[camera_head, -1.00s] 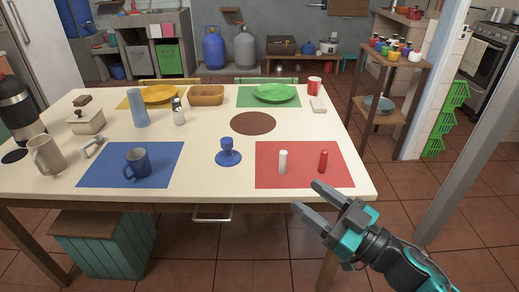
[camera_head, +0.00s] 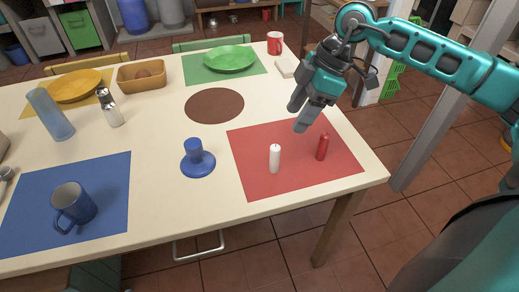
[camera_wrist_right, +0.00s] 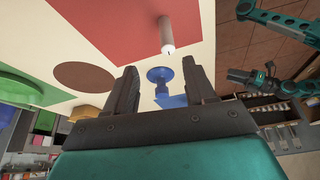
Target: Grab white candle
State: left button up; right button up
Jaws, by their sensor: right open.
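The white candle (camera_head: 274,158) stands upright on the red placemat (camera_head: 252,180) near the table's front right corner. A red candle (camera_head: 322,147) stands to its right on the same mat. My right gripper (camera_head: 299,117) is above the table, behind and above the candles in the head view, with its fingers pointing down. In the right wrist view the open fingers (camera_wrist_right: 160,90) have nothing between them that they touch. The white candle (camera_wrist_right: 166,36) shows there beyond the fingertips, apart from them. My left gripper is not in the head view.
A blue candle holder (camera_head: 197,160) stands left of the red mat. A blue mug (camera_head: 72,205) is on a blue mat at the left. A brown round mat (camera_head: 214,105), a green plate (camera_head: 229,58) and a red cup (camera_head: 275,43) are farther back.

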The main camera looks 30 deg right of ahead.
aim_at(275, 154)
jog(key=b+x, duration=0.1)
jog(key=x, duration=0.6)
jog(key=shift+s+a+f, duration=0.1)
jog(key=shift+s, duration=0.1)
jog(key=x, duration=0.5)
jog(key=shift+s+a+f+b, duration=0.1)
jog(key=shift+s+a+b, duration=0.1)
jog(key=shift+a+b, duration=0.15)
grip_shut()
